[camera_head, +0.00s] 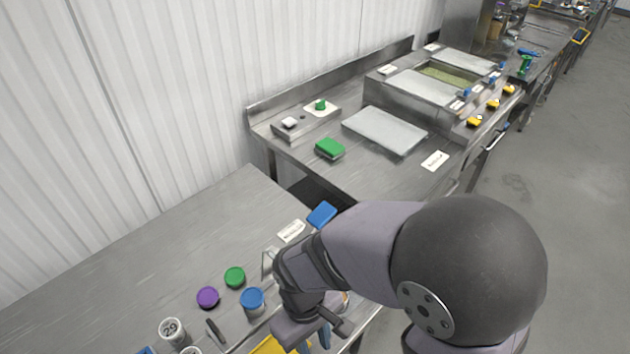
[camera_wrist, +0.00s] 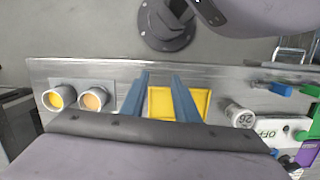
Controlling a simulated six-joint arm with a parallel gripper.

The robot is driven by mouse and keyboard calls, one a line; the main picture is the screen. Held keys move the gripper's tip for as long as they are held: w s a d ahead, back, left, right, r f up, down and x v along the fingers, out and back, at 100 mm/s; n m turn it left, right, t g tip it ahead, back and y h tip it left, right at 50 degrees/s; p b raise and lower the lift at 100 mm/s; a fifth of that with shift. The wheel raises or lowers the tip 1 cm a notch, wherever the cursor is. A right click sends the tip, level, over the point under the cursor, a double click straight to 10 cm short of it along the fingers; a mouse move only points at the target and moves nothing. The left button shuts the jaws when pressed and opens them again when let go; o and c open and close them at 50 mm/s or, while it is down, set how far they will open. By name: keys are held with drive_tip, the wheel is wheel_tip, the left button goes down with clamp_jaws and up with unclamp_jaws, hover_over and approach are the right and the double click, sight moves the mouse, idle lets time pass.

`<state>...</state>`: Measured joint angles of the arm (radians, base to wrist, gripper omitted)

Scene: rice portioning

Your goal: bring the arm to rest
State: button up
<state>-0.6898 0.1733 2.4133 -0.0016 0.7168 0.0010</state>
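My gripper (camera_wrist: 159,76) has two blue fingers that stand apart in the wrist view, with nothing held between them. Beyond the fingers, a yellow tray (camera_wrist: 160,91) lies on the metal table. In the head view my gripper (camera_head: 314,338) is low in the picture, partly hidden by my own arm, over the front of the near table. The yellow tray (camera_head: 266,346) shows only in part at the bottom edge there.
Near the gripper stand a blue-lidded jar (camera_head: 252,300), a green lid (camera_head: 235,277), a purple lid (camera_head: 207,297) and a numbered white jar (camera_head: 172,331). Two cups (camera_wrist: 59,98) (camera_wrist: 94,99) stand left of the tray. The near table's back left (camera_head: 150,245) is clear.

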drive_tip(key=w+d+r+m, duration=0.2)
drive_tip(key=d+m, duration=0.2)
drive_tip(key=d, duration=0.3)
drive_tip(key=w+d+r+m+t+y, duration=0.1)
drive_tip(key=d+m, duration=0.3)
drive_tip(key=d, duration=0.4)
drive_tip(key=shift+w+r, duration=0.4)
drive_tip(key=shift+r, duration=0.25)
idle(0.9)
